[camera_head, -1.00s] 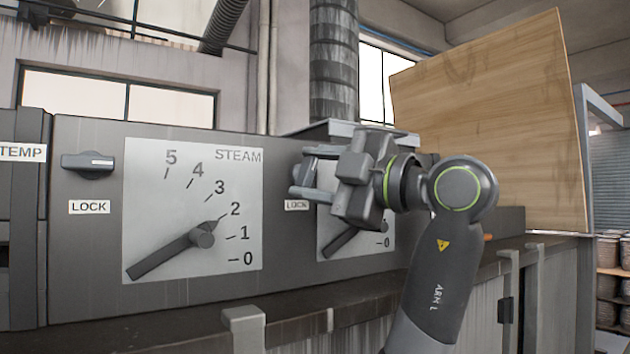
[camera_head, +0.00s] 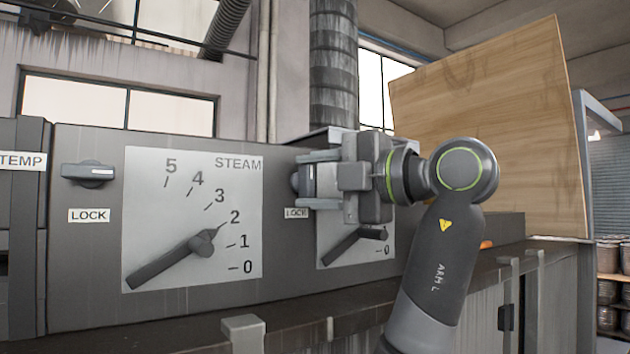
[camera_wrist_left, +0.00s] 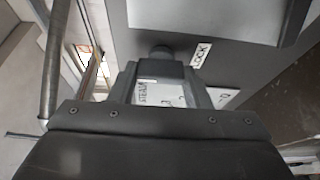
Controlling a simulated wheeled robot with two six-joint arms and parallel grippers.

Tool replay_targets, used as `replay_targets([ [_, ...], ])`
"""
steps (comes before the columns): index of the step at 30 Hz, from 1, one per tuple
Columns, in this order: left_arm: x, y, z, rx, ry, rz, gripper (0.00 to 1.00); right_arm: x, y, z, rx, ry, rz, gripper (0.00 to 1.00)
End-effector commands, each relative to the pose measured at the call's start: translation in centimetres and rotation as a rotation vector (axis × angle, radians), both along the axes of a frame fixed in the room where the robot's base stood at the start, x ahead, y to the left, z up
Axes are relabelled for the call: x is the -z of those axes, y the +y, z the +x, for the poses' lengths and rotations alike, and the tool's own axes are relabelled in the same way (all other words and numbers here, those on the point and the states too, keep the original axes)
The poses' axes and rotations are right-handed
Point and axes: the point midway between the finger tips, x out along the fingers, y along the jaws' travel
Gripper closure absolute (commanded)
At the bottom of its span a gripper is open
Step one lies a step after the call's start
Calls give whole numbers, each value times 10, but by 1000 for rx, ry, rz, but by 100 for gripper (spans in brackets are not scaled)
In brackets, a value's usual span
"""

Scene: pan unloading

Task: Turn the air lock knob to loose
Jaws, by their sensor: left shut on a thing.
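A dark lock knob (camera_head: 297,180) on the grey front panel is mostly hidden behind my left gripper (camera_head: 305,179). A partly covered LOCK label (camera_head: 294,213) is below it. The fingers point left, one above and one below the knob, and are shut on it. In the left wrist view, the knob (camera_wrist_left: 161,53) shows at the fingertips of the gripper (camera_wrist_left: 160,72), with the LOCK label (camera_wrist_left: 201,55) beside it. How far the knob is turned is hidden. My right gripper is not in view.
Another lock knob (camera_head: 88,173) with its own LOCK label (camera_head: 89,215) is at the left. A STEAM dial (camera_head: 220,170) has its pointer near 2. A second dial (camera_head: 335,250) is partly behind my gripper. A wooden board (camera_head: 490,120) stands at the right.

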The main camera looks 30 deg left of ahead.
Motion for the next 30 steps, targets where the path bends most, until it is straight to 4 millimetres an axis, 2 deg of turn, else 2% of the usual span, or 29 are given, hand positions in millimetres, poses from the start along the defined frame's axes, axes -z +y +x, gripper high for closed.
replay_targets([
  [5,1,0,0,0,-3,-3,79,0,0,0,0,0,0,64],
  [6,1,0,0,0,-3,-3,52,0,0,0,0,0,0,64],
  [10,1,0,0,0,-2,-2,36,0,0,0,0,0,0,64],
  [23,1,-1,0,1,0,-1,35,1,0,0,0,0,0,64],
  [26,1,-8,0,2,0,-1,35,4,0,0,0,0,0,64],
  [30,3,-31,0,4,0,-1,35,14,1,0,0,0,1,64],
])
